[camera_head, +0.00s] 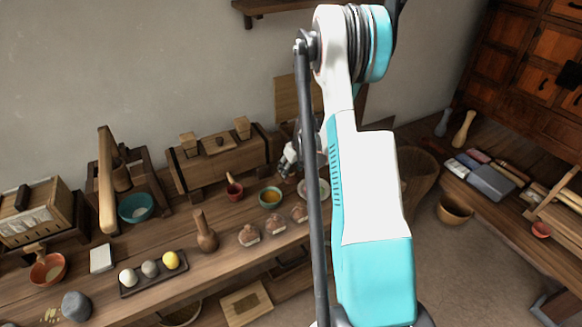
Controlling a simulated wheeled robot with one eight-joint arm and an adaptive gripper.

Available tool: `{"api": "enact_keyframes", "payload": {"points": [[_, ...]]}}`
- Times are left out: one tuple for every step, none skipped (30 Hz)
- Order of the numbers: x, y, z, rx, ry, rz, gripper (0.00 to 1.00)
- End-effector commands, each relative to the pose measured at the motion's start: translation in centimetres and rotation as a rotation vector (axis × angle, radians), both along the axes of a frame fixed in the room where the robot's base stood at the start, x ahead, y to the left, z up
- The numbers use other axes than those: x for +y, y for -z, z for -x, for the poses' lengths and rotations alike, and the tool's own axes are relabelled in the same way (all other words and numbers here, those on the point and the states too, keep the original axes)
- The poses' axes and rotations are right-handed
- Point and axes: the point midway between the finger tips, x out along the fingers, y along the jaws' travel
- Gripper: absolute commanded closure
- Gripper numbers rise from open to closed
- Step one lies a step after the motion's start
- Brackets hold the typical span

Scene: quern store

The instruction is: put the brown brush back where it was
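I cannot make out a brown brush for certain. Several small brown lumps with pale fronts (275,224) sit in a row along the front of the wooden bench, too small to identify. A small red cup (234,191) behind them has a brown stick-like thing standing in it, which I cannot identify either. My gripper (287,167) is above the back of the bench, near a teal bowl with yellow contents (270,199). It is partly hidden by my arm, and I cannot tell whether its fingers are open or hold anything. A pale dish (318,185) is partly hidden by my arm.
A brown bottle-shaped thing (205,234) stands at the bench front, left of the lumps. A dark tray (140,286) holds three egg-like things. A teal bowl (137,207) stands further back. A wooden box (215,161) lines the wall. Another bench (500,221) stands right.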

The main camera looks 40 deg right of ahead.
Motion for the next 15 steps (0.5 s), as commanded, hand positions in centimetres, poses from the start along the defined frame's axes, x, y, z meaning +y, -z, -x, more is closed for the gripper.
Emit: {"api": "enact_keyframes", "payload": {"points": [[0.0,0.0,0.0,0.0,0.0,0.0,0.52],[0.0,0.0,0.0,0.0,0.0,0.0,0.52],[0.0,0.0,0.0,0.0,0.0,0.0,0.52],[0.0,0.0,0.0,0.0,0.0,0.0,0.52],[0.0,-0.1,0.0,0.0,0.0,0.0,0.52],[0.0,-0.2,0.0,0.0,0.0,0.0,0.52],[0.0,-0.3,0.0,0.0,0.0,0.0,0.52],[0.0,-0.5,0.0,0.0,0.0,0.0,0.52],[0.0,-0.9,0.2,0.0,0.0,0.0,0.52],[0.1,-1.3,0.4,0.0,0.0,0.0,0.52],[0.1,-1.8,0.5,0.0,0.001,0.0,0.52],[0.1,-2.4,0.8,0.0,0.001,0.0,0.52],[0.2,-3.0,1.0,0.0,0.001,0.0,0.52],[0.2,-3.6,1.3,0.0,0.001,0.0,0.52],[0.3,-4.4,1.6,0.0,0.001,0.0,0.52]]}}
